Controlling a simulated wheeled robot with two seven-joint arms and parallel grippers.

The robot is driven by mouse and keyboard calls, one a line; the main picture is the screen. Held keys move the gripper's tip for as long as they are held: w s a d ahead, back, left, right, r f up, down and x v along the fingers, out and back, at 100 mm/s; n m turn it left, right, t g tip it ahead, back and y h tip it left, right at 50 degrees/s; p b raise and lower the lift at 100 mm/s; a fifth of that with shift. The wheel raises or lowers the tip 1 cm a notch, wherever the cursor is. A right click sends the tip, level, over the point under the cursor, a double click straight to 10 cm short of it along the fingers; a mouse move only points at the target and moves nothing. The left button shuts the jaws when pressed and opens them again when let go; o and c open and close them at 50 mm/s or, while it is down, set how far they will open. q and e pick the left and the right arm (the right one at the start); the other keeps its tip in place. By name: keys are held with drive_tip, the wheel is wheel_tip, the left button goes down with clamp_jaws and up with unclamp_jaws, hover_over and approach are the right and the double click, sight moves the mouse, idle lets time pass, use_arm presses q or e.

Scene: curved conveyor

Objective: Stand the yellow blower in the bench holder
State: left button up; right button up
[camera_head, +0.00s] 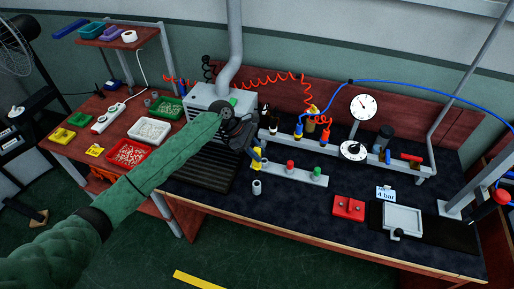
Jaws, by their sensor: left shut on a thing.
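My left arm reaches in from the lower left, and my left gripper (251,146) is over the left part of the dark workbench. It is shut on the yellow blower (257,160), which shows as a small yellow and dark shape just below it. The gripper hides the blower's upper part. A small grey open cup (257,186), which looks like the bench holder, stands on the bench below the blower, with a small gap between them. My right gripper is not in view.
A pale rail (300,176) with red and green knobs lies right of the cup. Behind is a fixture rail with a gauge (363,106) and coiled red hoses (270,79). A red block (348,208) and grey plate (402,219) lie at right. The front middle of the bench is clear.

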use_arm(q)
wheel_tip(320, 180, down, 2)
drive_tip(key=shift+f, duration=1.25)
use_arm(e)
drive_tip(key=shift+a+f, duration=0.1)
use_arm(q)
drive_tip(key=shift+p, duration=0.35)
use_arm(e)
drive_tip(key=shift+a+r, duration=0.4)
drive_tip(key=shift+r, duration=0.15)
use_arm(q)
drive_tip(key=shift+p, duration=0.3)
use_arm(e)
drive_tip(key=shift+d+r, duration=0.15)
